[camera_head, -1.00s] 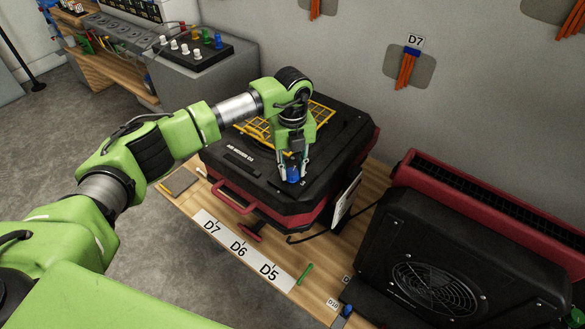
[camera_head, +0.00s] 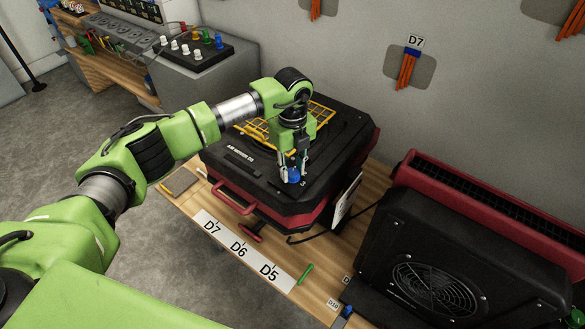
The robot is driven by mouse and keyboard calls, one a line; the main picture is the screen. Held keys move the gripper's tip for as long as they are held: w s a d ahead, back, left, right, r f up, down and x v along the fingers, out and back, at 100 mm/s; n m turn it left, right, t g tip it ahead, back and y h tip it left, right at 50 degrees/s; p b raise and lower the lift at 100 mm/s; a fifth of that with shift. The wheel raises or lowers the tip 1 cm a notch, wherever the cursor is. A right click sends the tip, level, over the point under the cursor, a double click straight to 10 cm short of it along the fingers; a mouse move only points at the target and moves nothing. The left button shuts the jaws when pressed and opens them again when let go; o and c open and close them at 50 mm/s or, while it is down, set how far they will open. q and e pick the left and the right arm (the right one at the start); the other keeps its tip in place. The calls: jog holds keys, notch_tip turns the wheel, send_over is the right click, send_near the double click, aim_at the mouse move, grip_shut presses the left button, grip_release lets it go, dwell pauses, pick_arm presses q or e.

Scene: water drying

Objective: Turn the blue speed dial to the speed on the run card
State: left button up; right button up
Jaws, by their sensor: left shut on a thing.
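The blue speed dial (camera_head: 292,175) sits on the top of the black and red air mover (camera_head: 333,143), near its front corner. My left gripper (camera_head: 292,168) points down over the dial and is shut on it, with a finger at either side. The dial's pointer and most of its scale are hidden or too small to read; a small white mark shows just right of it. A white card (camera_head: 346,199) hangs on the air mover's right side, seen edge-on, and its text cannot be read. My right gripper is not in view.
A second black and red blower (camera_head: 470,240) stands at the right. A label strip (camera_head: 238,250) with D7, D6 and D5 lies along the wooden bench's front edge, with a green marker (camera_head: 305,273) beside it. A yellow grille (camera_head: 262,130) lies behind my gripper.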

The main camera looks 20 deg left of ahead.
aim_at(292, 172)
pick_arm(q)
jog(key=o, duration=1)
jog(key=shift+w+r, duration=0.15)
jog(key=shift+o, duration=0.4)
notch_tip(292, 172, up, 12)
